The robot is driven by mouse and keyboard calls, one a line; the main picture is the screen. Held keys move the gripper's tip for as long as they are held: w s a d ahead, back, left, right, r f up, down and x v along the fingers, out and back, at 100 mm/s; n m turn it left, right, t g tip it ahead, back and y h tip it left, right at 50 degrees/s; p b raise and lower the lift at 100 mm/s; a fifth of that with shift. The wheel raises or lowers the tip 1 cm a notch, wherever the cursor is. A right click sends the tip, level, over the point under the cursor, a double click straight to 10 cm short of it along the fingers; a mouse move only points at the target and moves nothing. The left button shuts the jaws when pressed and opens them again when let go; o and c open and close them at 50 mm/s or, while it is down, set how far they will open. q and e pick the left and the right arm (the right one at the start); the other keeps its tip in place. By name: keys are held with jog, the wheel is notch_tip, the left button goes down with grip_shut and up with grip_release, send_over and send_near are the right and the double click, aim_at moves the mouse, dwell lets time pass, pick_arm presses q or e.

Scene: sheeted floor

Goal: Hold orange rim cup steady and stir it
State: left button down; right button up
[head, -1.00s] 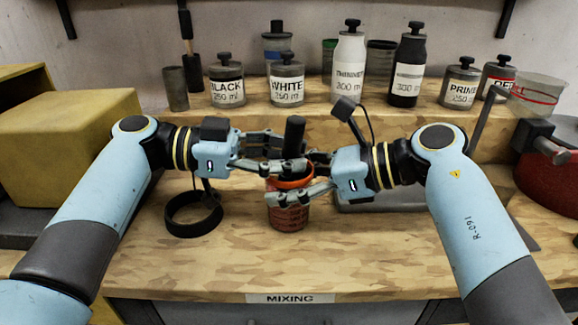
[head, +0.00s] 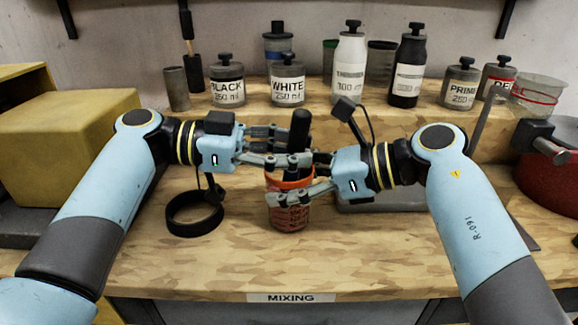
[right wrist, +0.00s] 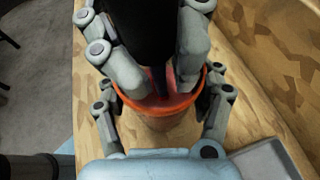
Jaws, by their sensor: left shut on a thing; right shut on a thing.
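The orange-rimmed cup (head: 290,218) stands upright on the wooden bench; its orange rim (right wrist: 138,104) shows in the right wrist view. My right gripper (head: 291,193) is shut around the cup, with a finger on each side. My left gripper (head: 290,159), just above the rim, is shut on a stirrer with a thick black handle (head: 300,128). The stirrer stands nearly upright. In the right wrist view its dark lower part goes down into reddish contents (right wrist: 183,80). The left fingers hide part of the cup's mouth.
A black ring stand (head: 195,214) is left of the cup. A grey tray (head: 385,200) lies behind my right gripper. Labelled bottles, including BLACK (head: 227,92) and WHITE (head: 288,91), line the raised shelf. The front of the bench is clear.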

aim_at(305, 111)
pick_arm(q)
jog(key=shift+s+d+r, duration=0.1)
jog(key=shift+d+r, duration=0.1)
jog(key=shift+r, duration=1.4)
jog(key=shift+s+d+r, duration=0.15)
jog(key=shift+d+r, duration=0.1)
jog(key=shift+r, duration=1.35)
jog(key=shift+s+d+r, duration=0.1)
jog(key=shift+d+r, duration=0.1)
jog(key=shift+r, duration=1.4)
jog(key=shift+r, duration=0.1)
jog(key=shift+r, duration=1.9)
pick_arm(e)
jog(key=o, duration=1.6)
jog(key=shift+c, duration=0.2)
